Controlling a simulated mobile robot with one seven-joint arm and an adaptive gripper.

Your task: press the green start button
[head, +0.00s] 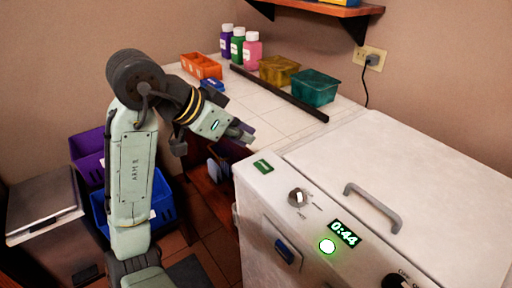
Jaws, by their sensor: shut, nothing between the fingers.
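The white machine (420,170) fills the right side of the head view. On its top, near the front edge, a round button (327,246) glows white with a green halo. A small display (344,233) just above it reads 0:44 in green. My gripper (248,133) is shut and empty. It is up and to the left of the button, well apart from it, near the machine's far left corner. Nothing covers the button.
The machine top carries a knob (298,197), a green label (263,167), a grey handle (373,207) and a black dial (396,281). Behind, a tiled counter holds bottles (238,46), a dark bar (279,93) and bins (316,88). Blue and purple bins stand left.

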